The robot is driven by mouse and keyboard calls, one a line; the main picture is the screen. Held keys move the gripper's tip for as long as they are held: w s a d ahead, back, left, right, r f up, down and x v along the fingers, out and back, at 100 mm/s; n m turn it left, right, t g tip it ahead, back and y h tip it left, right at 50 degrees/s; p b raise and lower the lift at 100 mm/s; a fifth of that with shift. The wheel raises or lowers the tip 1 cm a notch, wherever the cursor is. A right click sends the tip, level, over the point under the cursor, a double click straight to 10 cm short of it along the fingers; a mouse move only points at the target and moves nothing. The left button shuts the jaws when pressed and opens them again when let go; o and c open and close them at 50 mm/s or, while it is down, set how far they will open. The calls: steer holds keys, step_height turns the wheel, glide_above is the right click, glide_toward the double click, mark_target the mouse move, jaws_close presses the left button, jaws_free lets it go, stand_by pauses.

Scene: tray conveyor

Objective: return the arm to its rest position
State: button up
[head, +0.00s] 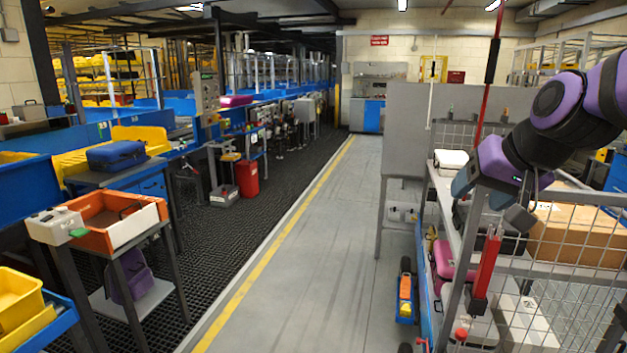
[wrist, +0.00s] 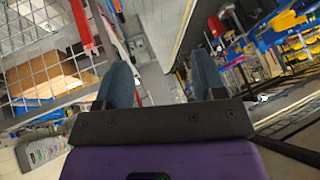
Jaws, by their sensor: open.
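My arm (head: 555,115), purple and black, reaches in from the right edge of the head view, above a wire mesh cart. My gripper (head: 480,192) hangs at its end, over the cart's left side. In the wrist view my gripper (wrist: 163,82) shows two blue-grey fingers spread wide apart. Nothing is between them; the floor and the cart's edge show through the gap.
The mesh cart (head: 575,274) at right carries a cardboard box (head: 578,235), a white box and a pink case. A grey panel (head: 405,135) stands behind it. An orange tray (head: 108,222) is at left.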

steer(key=s+d+n+g+h, duration=0.1)
steer(key=s+d, duration=0.1)
steer(key=s, duration=0.6)
steer(key=s+d+n+h, duration=0.1)
steer(key=s+d, duration=0.1)
steer(key=s, duration=0.6)
steer(key=shift+s+f+g, duration=0.2)
steer(key=shift+s+g, duration=0.15)
steer(key=shift+g, duration=0.05)
